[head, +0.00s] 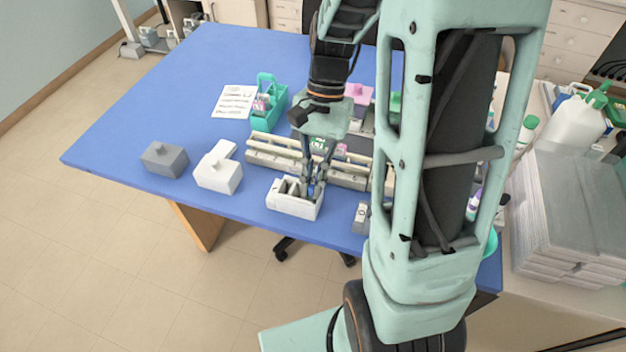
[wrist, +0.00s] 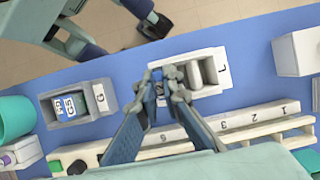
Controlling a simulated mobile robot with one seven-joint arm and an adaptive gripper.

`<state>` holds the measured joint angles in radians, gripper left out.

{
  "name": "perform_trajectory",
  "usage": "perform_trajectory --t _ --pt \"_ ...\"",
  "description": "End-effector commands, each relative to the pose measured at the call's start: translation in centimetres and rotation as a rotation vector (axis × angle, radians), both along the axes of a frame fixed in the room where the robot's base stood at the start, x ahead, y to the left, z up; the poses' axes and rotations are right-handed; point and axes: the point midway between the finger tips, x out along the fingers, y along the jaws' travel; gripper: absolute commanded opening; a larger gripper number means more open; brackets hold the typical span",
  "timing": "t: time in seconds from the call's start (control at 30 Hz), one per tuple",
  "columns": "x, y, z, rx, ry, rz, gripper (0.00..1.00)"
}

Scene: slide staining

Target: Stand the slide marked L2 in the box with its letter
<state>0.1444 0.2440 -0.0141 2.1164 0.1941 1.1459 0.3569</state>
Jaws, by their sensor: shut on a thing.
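The white box (head: 283,203) stands at the near edge of the blue table and is open at the top. In the wrist view its rim bears the letter L (wrist: 223,70), and pale upright dividers show inside. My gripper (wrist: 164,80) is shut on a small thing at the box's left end. The held slide is mostly hidden by the fingertips, and its mark cannot be read. In the head view my gripper (head: 311,190) is right over the box. Whether the slide touches the box inside cannot be told.
A grey box marked G (wrist: 100,97) holds a slide marked G5 (wrist: 68,104). A long white rack (wrist: 235,120) numbered 1, 2, 3 lies close behind the L box. A grey block (head: 165,160) and a white block (head: 218,172) stand at left.

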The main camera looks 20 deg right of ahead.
Motion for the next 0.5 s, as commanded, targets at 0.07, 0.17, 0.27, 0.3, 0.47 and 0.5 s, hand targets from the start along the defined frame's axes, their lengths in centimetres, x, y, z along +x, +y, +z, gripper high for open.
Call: perform_trajectory --t 0.07,0.17,0.27,0.3,0.47,0.5 --pt "-0.01 0.01 -0.14 0.0 0.0 0.0 0.0" --pt "0.0 0.0 -0.08 0.0 0.0 0.0 0.18" --pt "0.0 0.0 -0.08 0.0 0.0 0.0 0.27" --pt "0.0 0.0 -0.08 0.0 0.0 0.0 0.27" --pt "0.01 0.0 -0.08 0.0 0.0 0.0 0.27" --pt "0.02 0.0 -0.06 -0.001 -0.001 0.0 0.27"
